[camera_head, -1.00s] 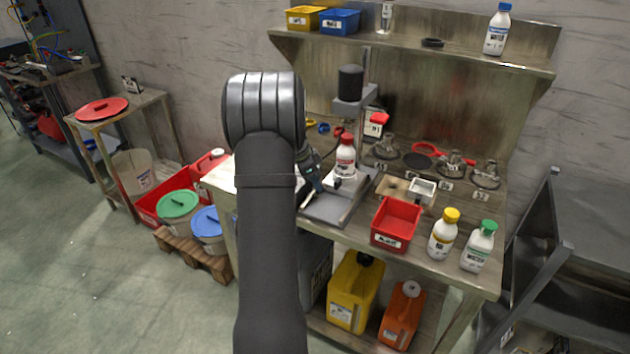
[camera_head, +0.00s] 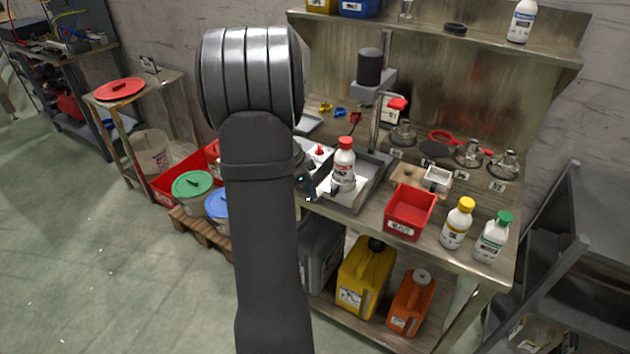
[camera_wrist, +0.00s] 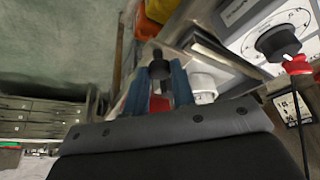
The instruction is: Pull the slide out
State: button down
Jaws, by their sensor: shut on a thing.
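The slide (camera_head: 353,186) is a pale plate on the grey base of a small bench press (camera_head: 370,70). A white bottle with a red cap (camera_head: 343,165) stands upright on it, forward and left of the press head. My gripper (camera_head: 312,188) is at the slide's front left, partly hidden behind my arm. In the wrist view my blue fingers (camera_wrist: 159,88) are closed either side of a black knob (camera_wrist: 157,56), which I take for the slide's handle. The exact contact is hard to see.
A red bin (camera_head: 410,212) and two bottles, one yellow-capped (camera_head: 458,222) and one green-capped (camera_head: 494,236), stand right on the bench. Jerrycans (camera_head: 365,278) sit below. The floor in front is open.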

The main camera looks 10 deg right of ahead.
jog(key=shift+s+a, duration=0.1)
jog(key=shift+a, duration=0.1)
jog(key=c, duration=1.2)
grip_release()
jog(key=v, duration=1.7)
jog(key=shift+r, duration=0.25)
jog(key=x, duration=1.7)
jog(key=shift+d+f, duration=0.1)
jog(key=shift+f, duration=0.2)
jog(key=shift+r, duration=0.1)
